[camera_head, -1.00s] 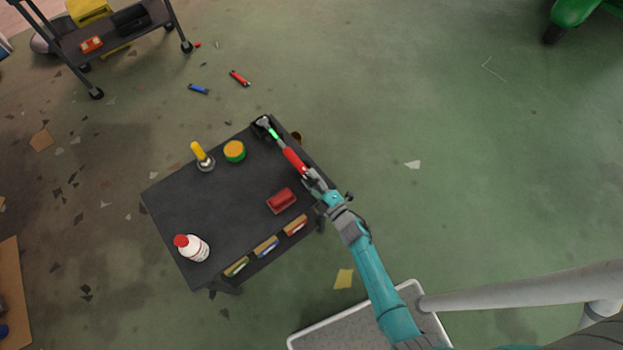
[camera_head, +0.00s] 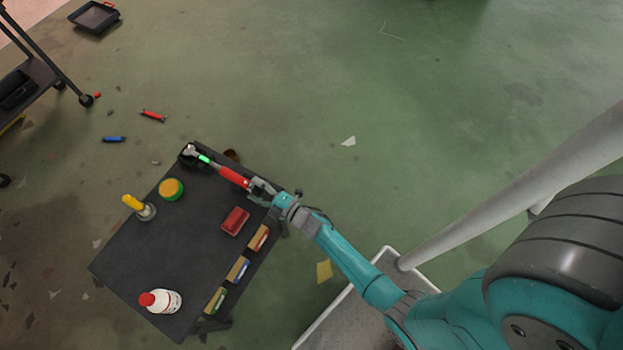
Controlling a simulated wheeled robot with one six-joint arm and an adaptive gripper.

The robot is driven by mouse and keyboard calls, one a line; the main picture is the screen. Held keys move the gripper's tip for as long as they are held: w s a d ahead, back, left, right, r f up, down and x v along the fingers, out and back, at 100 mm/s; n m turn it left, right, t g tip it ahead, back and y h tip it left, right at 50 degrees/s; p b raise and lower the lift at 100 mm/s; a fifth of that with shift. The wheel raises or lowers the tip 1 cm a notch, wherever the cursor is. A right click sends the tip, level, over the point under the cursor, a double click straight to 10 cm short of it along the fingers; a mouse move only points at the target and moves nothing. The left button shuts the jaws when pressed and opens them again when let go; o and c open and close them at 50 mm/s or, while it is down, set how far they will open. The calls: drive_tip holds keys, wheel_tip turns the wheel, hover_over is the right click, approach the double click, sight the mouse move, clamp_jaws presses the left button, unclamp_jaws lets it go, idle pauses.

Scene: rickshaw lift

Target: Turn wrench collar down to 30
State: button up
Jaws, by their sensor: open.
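The torque wrench (camera_head: 230,175) lies along the far right edge of a dark cart top (camera_head: 165,240). It has a red handle, a green band (camera_head: 204,159) and a metal head at its far left end, set on a dark holder (camera_head: 190,155). My gripper (camera_head: 257,186) is at the near end of the red handle, where the collar would be. It is open, and its fingers hide that end. I cannot tell whether the fingers touch the wrench. The scale marks are too small to read.
On the cart stand a yellow-handled tool (camera_head: 135,204), a green and yellow tin (camera_head: 171,189), a red block (camera_head: 235,221) and a white bottle with a red cap (camera_head: 162,301). A grey tray (camera_head: 345,315) lies right of the cart.

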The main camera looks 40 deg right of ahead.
drive_tip(key=m, duration=1.1)
drive_tip(key=shift+s+d+m, duration=0.1)
drive_tip(key=shift+s+m, duration=0.25)
drive_tip(key=shift+m, duration=0.25)
drive_tip(key=a+v, duration=0.1)
drive_tip(key=v, duration=1)
drive_tip(key=s+r+m+h, duration=0.1)
drive_tip(key=s+r+h, duration=0.1)
drive_tip(key=s+r, duration=0.4)
drive_tip(key=s+a+r+m+h, duration=0.1)
drive_tip(key=s+r, duration=0.4)
drive_tip(key=s, duration=0.5)
drive_tip(key=shift+s+a+r+h, duration=0.2)
drive_tip(key=shift+a+r+h, duration=0.1)
drive_tip(key=shift+r+h, duration=0.15)
